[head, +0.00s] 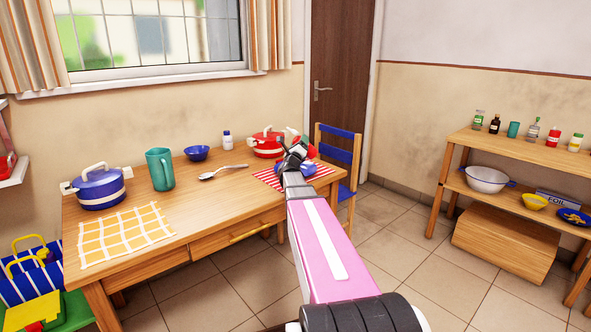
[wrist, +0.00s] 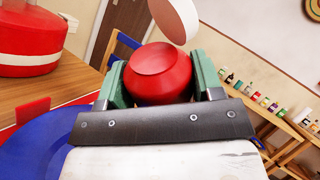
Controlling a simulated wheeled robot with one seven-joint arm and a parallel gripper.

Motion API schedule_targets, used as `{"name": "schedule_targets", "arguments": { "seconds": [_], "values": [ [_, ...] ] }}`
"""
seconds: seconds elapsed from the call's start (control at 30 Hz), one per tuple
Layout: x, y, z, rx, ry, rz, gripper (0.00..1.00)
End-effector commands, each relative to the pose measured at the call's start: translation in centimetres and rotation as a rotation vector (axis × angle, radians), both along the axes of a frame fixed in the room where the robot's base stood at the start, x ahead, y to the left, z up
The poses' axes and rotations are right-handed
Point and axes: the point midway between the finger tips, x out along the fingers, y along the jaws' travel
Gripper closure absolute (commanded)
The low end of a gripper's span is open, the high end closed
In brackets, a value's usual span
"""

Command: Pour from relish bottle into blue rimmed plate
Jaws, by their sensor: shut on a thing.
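My gripper (wrist: 160,85) is shut on a red bottle (wrist: 160,72), taken as the relish bottle, with its green fingers on either side. A white round piece (wrist: 176,18) shows just beyond the bottle and looks tilted; I cannot tell if it is attached. In the head view the red bottle (head: 310,151) shows at my gripper (head: 297,152), above the table's right end. A blue plate (wrist: 40,150) lies below and left of the gripper in the wrist view, partly hidden by it. It also shows in the head view (head: 309,170), partly behind my arm.
A red pot (head: 264,146) stands close behind. A blue pot (head: 99,190), teal pitcher (head: 160,169), blue bowl (head: 196,153), white-and-blue bottle (head: 227,140) and spoon (head: 222,172) are farther left. A shelf (head: 530,150) holds several bottles.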

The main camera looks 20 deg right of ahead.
Motion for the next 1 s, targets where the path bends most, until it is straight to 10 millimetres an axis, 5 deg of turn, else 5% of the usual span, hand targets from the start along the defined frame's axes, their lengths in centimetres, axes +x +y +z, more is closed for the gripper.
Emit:
{"name": "schedule_targets", "arguments": {
  "seconds": [1.0],
  "values": [
    [-0.02,-0.07,0.31,-0.059,0.012,-0.001,0.69]
  ]
}}
